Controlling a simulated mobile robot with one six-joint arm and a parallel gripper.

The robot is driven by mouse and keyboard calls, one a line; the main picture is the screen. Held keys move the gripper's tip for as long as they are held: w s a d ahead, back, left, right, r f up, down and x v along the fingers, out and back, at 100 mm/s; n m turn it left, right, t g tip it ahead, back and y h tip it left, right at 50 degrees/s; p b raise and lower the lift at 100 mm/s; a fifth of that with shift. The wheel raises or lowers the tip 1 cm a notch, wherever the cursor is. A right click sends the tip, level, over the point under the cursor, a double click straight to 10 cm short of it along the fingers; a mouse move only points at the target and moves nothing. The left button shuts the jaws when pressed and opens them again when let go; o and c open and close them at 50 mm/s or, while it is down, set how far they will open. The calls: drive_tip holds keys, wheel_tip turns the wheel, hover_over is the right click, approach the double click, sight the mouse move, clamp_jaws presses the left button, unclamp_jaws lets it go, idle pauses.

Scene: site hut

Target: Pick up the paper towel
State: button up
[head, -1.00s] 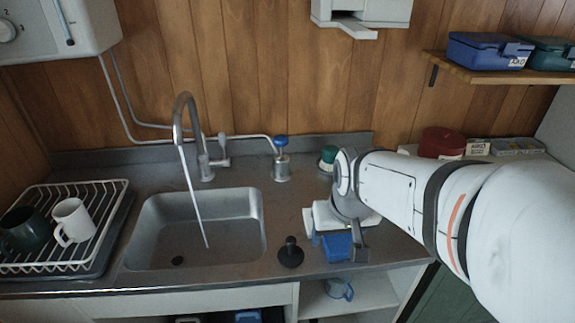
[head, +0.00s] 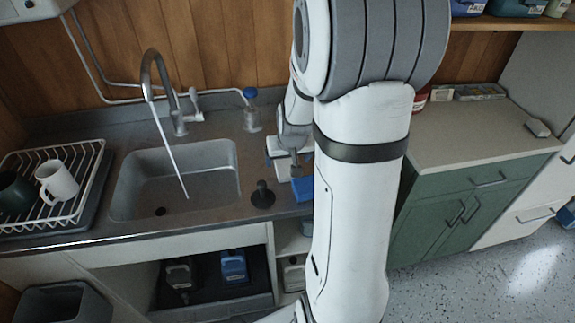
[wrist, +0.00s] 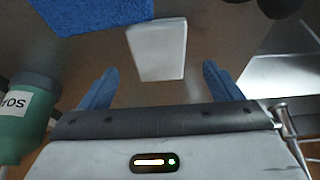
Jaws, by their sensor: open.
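In the wrist view, a flat white rectangle (wrist: 158,50), which looks like the folded paper towel, lies on the grey counter. It is ahead of my gripper (wrist: 162,85), roughly centred between the two blue fingers. The fingers are apart, with nothing visible held between them. I cannot tell how high they are above the counter. In the head view, my gripper (head: 290,150) is low over the counter, right of the sink, and is partly hidden by my own arm.
A blue cloth or sponge (wrist: 92,12) lies just beyond the white piece. A green soap bottle (wrist: 25,115) stands close on the left in the wrist view. A black plunger-like thing (head: 262,195) stands beside the sink (head: 178,180). The right-hand worktop (head: 470,135) is mostly clear.

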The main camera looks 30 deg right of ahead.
sight(287, 166)
drive_tip(key=shift+x, duration=1.85)
drive_tip(key=shift+s, duration=0.15)
drive_tip(key=c, duration=1.1)
drive_tip(key=shift+c, duration=0.2)
drive_tip(key=shift+r, duration=0.1)
wheel_tip(287, 166, up, 10)
